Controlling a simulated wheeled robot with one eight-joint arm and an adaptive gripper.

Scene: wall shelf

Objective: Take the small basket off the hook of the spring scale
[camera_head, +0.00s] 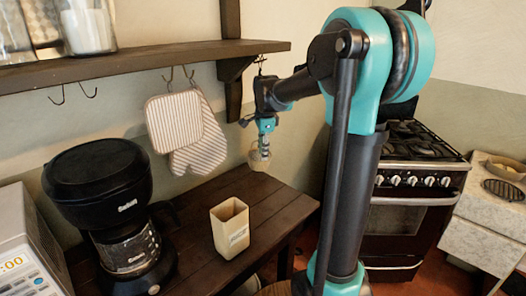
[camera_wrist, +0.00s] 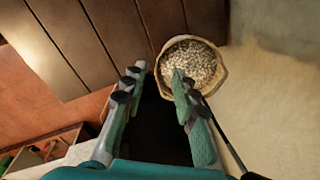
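The small basket (camera_head: 259,160) hangs below the shelf's right end, above the table's back right edge. In the wrist view the basket (camera_wrist: 207,62) is round, pale-rimmed and filled with grainy material. My gripper (camera_head: 265,136) is just above it in the head view. In the wrist view my gripper (camera_wrist: 158,72) has its two fingers apart, with nothing seen held between them. The right fingertip overlaps the basket's left part; I cannot tell whether it touches. A thin dark rod (camera_wrist: 226,143) runs beside the right finger. The spring scale and its hook are mostly hidden by my arm.
The wall shelf (camera_head: 150,62) runs above, with a bracket near my arm. A striped pot holder (camera_head: 173,122) and mitt (camera_head: 205,150) hang from hooks. A coffee maker (camera_head: 100,185) and cream container (camera_head: 230,228) stand on the dark table (camera_head: 275,210). A stove (camera_head: 415,170) is at right.

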